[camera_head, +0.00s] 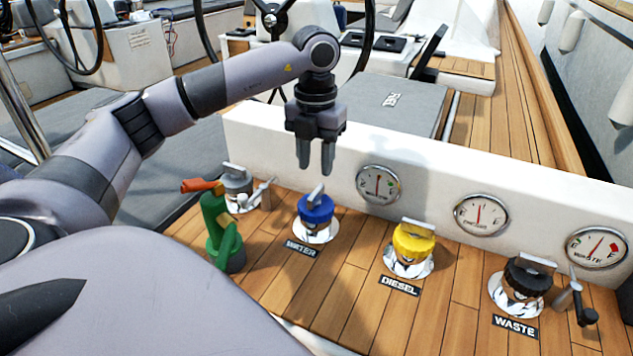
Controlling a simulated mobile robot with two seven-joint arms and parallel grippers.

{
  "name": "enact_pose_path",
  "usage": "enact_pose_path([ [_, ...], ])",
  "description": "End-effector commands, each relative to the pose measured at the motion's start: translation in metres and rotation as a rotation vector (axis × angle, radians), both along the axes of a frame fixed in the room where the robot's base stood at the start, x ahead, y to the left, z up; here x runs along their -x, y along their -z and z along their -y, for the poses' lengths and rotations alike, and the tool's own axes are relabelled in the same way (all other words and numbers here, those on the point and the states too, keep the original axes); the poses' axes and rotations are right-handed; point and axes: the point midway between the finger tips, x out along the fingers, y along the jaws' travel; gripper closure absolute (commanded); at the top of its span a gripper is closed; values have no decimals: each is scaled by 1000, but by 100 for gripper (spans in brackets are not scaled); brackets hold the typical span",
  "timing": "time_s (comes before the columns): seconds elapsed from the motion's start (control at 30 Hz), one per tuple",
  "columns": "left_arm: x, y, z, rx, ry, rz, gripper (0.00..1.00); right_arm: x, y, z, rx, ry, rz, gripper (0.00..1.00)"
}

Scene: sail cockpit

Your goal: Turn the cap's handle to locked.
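Several deck caps stand in a row on the teak top. The blue cap (316,208) by the WATER label (302,248) has a raised metal handle (316,193). The yellow cap (413,238) by DIESEL and the black cap (528,276) by WASTE also carry metal handles. My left gripper (316,168) points down just above the blue cap, apart from it in the picture. Its two fingers show a gap with nothing between them. I cannot tell which cap is meant or whether any handle is locked. My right gripper is out of view.
Round gauges (379,184) sit on the white upright panel behind. A small crank (584,314) stands right of the black cap.

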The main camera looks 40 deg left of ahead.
Motion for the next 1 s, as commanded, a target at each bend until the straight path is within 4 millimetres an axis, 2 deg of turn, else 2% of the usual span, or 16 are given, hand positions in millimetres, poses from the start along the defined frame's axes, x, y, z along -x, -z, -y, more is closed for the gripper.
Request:
enact_pose_path([
  [0.2,1,34,0,1,0,-5,62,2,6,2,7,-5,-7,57],
  [0.4,0,59,0,2,1,-2,62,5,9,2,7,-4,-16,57],
  [0.53,0,66,0,1,1,-1,62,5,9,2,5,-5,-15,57],
  [0.77,0,68,0,2,1,0,62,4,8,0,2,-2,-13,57],
  [0.8,0,68,0,2,1,0,65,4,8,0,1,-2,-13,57],
  [0.87,0,68,0,2,1,0,85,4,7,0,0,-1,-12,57],
  [0.9,0,67,0,2,1,0,98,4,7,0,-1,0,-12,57],
  [1.0,0,67,0,2,1,0,100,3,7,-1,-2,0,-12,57],
])
